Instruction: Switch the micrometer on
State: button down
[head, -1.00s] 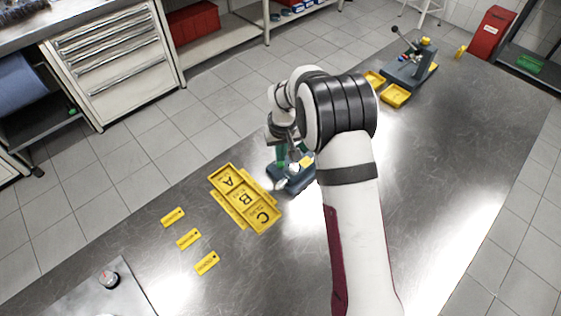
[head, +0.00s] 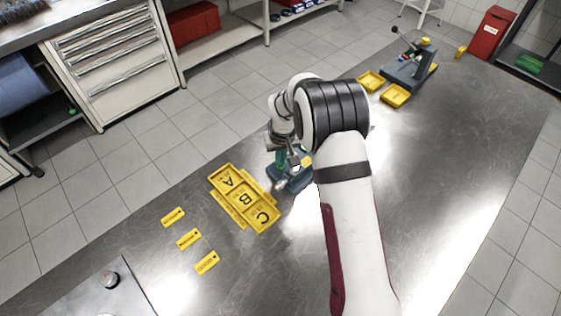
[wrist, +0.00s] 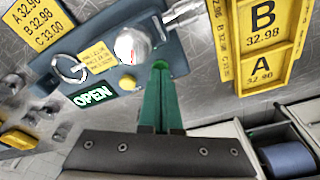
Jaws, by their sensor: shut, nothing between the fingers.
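The micrometer stand is a blue-grey block (head: 289,181) on the metal bench, partly hidden by my arm in the head view. In the wrist view the block (wrist: 183,66) carries a round silver part (wrist: 132,45), a metal ring (wrist: 70,69), a small yellow label (wrist: 97,57) and a round yellow button (wrist: 127,83). My gripper (wrist: 160,67) has green fingers pressed together, empty, over the block just right of the button. I cannot tell whether the tips touch anything.
A yellow tray marked A, B, C (head: 245,199) lies left of the stand. Several yellow tags (head: 189,238) lie nearer on the bench. A second blue-grey stand (head: 408,70) and yellow bins (head: 395,95) are at the far end. The bench right of my arm is clear.

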jog(key=shift+s+r, duration=0.15)
jog(key=shift+r, duration=2.6)
jog(key=s+d+r+m, duration=0.3)
jog(key=s+d+r, duration=0.2)
jog(key=s+r, duration=0.4)
jog(key=s+d+r+m+g, duration=0.1)
jog(key=s+r+m, duration=0.1)
jog(key=s, duration=1.1)
jog(key=s+d+r+m+g+y, duration=0.1)
jog(key=s+d+r+m, duration=0.1)
jog(key=s, duration=1.1)
jog(key=shift+s+d+r+m, duration=0.2)
jog(key=shift+s+r+m, duration=0.05)
jog(key=shift+m, duration=0.55)
